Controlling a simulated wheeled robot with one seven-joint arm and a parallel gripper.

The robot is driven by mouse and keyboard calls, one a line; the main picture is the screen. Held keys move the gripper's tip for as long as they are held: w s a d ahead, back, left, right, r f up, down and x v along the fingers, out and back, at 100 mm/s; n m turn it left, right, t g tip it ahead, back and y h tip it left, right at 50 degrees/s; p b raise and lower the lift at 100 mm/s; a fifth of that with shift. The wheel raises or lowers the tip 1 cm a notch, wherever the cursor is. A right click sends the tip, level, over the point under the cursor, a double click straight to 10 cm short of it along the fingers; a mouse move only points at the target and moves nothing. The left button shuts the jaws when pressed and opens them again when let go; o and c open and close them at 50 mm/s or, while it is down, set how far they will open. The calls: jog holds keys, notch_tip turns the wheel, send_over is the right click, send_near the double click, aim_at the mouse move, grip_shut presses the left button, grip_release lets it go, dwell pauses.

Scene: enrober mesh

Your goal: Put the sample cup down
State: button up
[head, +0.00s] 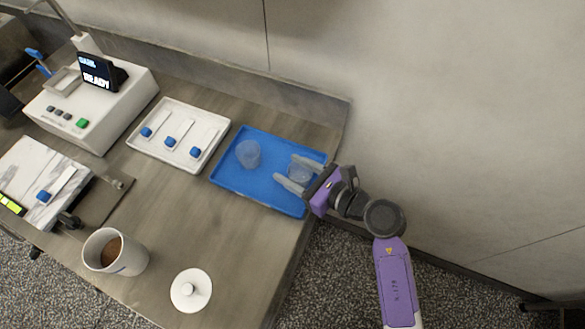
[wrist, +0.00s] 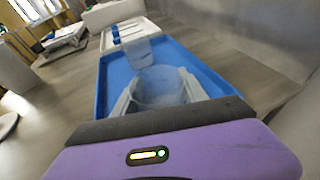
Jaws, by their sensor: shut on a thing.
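My gripper (head: 291,172) is at the right end of the blue tray (head: 238,179), with its two fingers on either side of a clear sample cup (head: 300,173). In the wrist view my gripper (wrist: 160,92) is shut on this cup (wrist: 160,88), which looks upright. The cup is over the tray; I cannot tell whether its base touches the tray floor. A second clear cup (head: 248,154) stands in the left part of the tray. It also shows in the wrist view (wrist: 139,52), just beyond the held cup.
A white tray (head: 178,136) with several blue-ended tools lies left of the blue tray. A white machine (head: 90,105) reading READY stands further left. A mug of brown contents (head: 115,252) and a white lid (head: 191,290) are near the front edge. A wall borders the back.

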jog(key=shift+f, duration=0.1)
jog(key=o, duration=1.4)
jog(key=shift+r, duration=0.2)
jog(key=b+v, duration=0.1)
jog(key=v, duration=1.1)
